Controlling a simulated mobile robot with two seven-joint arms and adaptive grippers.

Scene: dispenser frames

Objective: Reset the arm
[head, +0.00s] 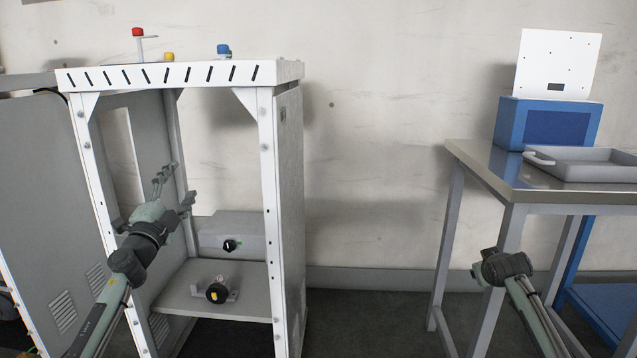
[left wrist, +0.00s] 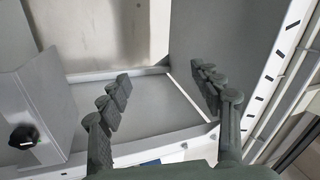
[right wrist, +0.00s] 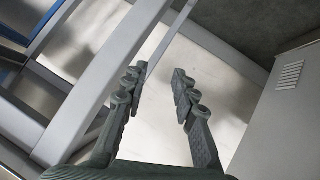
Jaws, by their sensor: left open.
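My left arm reaches into the open white dispenser frame (head: 270,190) at the left of the head view. Its gripper (head: 176,184) is inside the frame, above the lower shelf and left of the grey box. In the left wrist view the left gripper (left wrist: 162,76) has its fingers spread with nothing between them. My right arm comes up at the lower right of the head view, in front of the metal table. Its fingers are hard to make out there. In the right wrist view the right gripper (right wrist: 158,72) has its fingers apart and empty.
A grey box (head: 230,236) with a black knob and a shelf (head: 240,303) with a black-and-yellow switch are inside the frame. A metal table (head: 490,178) at the right bears a blue box (head: 510,130) and a grey tray (head: 580,166). Floor between frame and table is clear.

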